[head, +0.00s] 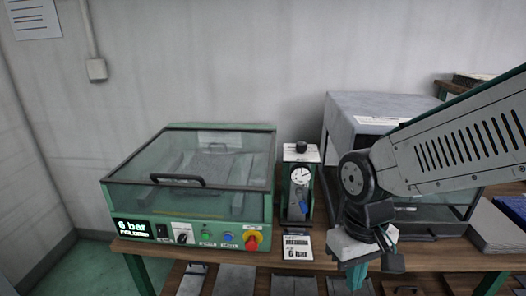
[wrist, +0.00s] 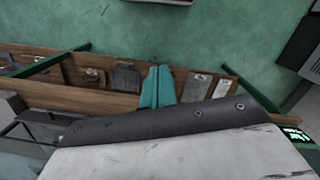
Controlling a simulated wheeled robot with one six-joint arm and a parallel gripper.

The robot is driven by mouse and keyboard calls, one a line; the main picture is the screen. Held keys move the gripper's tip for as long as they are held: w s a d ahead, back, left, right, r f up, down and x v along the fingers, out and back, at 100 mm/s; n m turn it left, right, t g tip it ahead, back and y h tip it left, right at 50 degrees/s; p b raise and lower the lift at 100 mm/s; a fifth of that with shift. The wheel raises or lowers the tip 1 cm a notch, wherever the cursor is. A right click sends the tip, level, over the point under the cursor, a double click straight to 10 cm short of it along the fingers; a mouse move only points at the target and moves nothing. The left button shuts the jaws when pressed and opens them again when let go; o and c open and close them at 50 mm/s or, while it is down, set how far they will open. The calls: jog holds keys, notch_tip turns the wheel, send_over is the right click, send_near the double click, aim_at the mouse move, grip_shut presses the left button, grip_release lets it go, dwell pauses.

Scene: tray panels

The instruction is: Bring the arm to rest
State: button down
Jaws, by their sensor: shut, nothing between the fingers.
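My arm reaches in from the right in the head view and bends down at its wrist. My gripper (head: 357,277) hangs in front of the bench's front edge, pointing down, with its tips near the bottom of the picture. In the wrist view its green fingers (wrist: 158,84) lie together, shut and empty. No object touches them that I can see.
A green machine with a glass lid (head: 190,175) stands left on the wooden bench (head: 265,257). A gauge unit (head: 299,185) stands beside it. A grey cabinet (head: 375,112) is behind my arm. Several flat panels (head: 236,280) sit along the bench front. Green floor (wrist: 225,40) is clear.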

jog(key=s+d+r+m+t, duration=0.2)
jog(key=s+d+r+m, duration=0.1)
jog(key=s+d+r, duration=0.4)
notch_tip(320, 180, up, 3)
jog(key=d, duration=0.3)
jog(key=shift+s+r+m+t, duration=0.2)
jog(key=shift+s+m+t, duration=0.1)
dwell(2.9)
